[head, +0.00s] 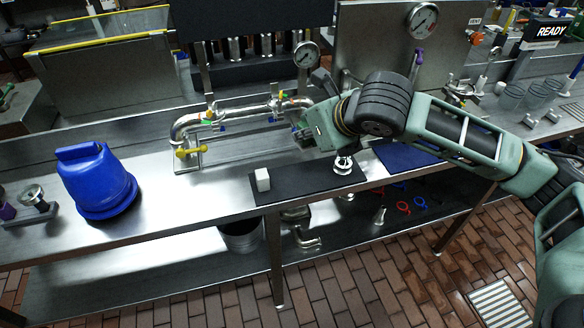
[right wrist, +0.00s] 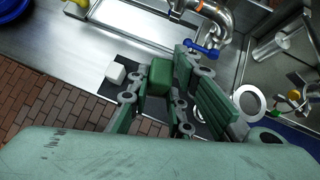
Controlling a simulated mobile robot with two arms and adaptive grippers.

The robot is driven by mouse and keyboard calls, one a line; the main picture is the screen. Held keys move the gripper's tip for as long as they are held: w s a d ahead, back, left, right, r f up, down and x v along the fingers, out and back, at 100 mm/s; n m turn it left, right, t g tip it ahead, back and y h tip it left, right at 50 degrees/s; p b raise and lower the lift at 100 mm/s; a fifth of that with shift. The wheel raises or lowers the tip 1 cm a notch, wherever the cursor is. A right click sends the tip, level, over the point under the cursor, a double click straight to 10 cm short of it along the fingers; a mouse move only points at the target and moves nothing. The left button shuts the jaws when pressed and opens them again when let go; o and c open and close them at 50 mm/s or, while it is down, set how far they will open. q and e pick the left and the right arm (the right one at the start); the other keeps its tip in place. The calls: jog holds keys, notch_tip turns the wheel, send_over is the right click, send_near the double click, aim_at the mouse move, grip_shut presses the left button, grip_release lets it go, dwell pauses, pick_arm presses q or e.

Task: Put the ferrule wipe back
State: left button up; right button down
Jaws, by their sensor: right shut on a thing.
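In the right wrist view my right gripper (right wrist: 155,100) is shut on a green block (right wrist: 157,76), apparently the ferrule wipe, held between its fingers. In the head view this gripper (head: 322,128) is above the dark mat (head: 300,187), beside the pipe run; its fingertips are hard to make out there. A white block (head: 262,179) sits apart on the mat's left part and also shows in the right wrist view (right wrist: 116,73). A small chrome fitting (head: 343,164) stands on the mat's right part, below my wrist. My left gripper is not in view.
A chrome pipe run (head: 245,112) with a yellow-handled valve and gauge (head: 306,55) stands behind the mat. A blue bucket-like container (head: 97,183) stands at the left. A blue mat (head: 405,154) lies to the right. Bench steel between container and mat is clear.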

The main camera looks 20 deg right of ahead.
jog(key=f, duration=0.1)
jog(key=w+f+n+p, duration=0.1)
jog(key=w+f+y, duration=0.1)
jog(key=shift+w+d+n, duration=0.1)
jog(key=shift+d+n, duration=0.2)
jog(key=shift+d, duration=0.05)
jog(key=shift+g, duration=0.3)
notch_tip(320, 180, down, 6)
jog(key=shift+d+r+p, duration=0.1)
jog(key=shift+d+p, duration=0.05)
jog(key=shift+p, duration=0.15)
jog(key=shift+f, duration=2.2)
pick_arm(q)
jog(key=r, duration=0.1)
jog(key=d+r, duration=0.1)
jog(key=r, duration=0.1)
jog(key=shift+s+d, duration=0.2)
pick_arm(e)
jog(key=shift+f, duration=0.1)
jog(key=c, duration=1.6)
grip_release()
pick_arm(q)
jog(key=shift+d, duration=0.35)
